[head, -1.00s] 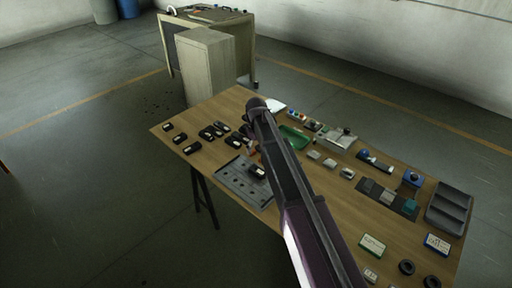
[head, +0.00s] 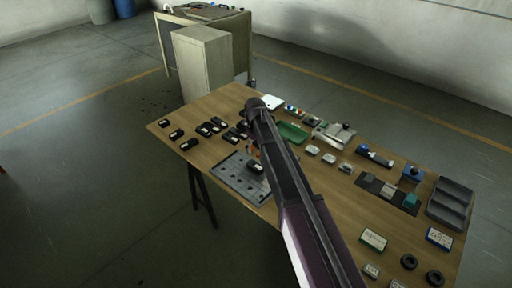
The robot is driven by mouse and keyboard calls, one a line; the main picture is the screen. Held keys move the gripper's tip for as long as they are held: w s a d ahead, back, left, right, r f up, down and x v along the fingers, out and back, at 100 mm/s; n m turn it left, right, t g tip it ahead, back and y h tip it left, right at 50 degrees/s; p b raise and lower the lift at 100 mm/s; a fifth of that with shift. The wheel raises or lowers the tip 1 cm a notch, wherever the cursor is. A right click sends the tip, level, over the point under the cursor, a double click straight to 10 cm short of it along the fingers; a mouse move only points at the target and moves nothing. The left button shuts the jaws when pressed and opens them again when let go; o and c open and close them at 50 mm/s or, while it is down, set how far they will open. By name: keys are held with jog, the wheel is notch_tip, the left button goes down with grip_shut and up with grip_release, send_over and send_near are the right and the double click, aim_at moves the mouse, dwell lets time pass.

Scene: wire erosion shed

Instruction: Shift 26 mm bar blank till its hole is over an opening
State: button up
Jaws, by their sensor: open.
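A grey plate (head: 232,184) with several round openings lies at the table's near left edge. A black block with a pale label (head: 256,167), which looks like a bar blank, sits on the plate's right part; I cannot read its size or see its hole. My gripper (head: 252,151) is mostly hidden behind my own arm, just beyond this block. Only a small part of it shows, and it is open. Whether it touches the block cannot be made out. Several similar black blocks (head: 190,145) lie on the table left of and behind the plate.
A green tray (head: 292,132), small metal blocks (head: 312,150) and a dark sectioned tray (head: 450,203) occupy the wooden table (head: 335,205). Black rings (head: 409,262) and labelled boxes (head: 373,240) lie near the front right. A pale cabinet (head: 203,64) stands behind the table.

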aim_at(255, 165)
jog(key=shift+f+b, duration=5)
jog(key=shift+f, duration=0.35)
grip_shut()
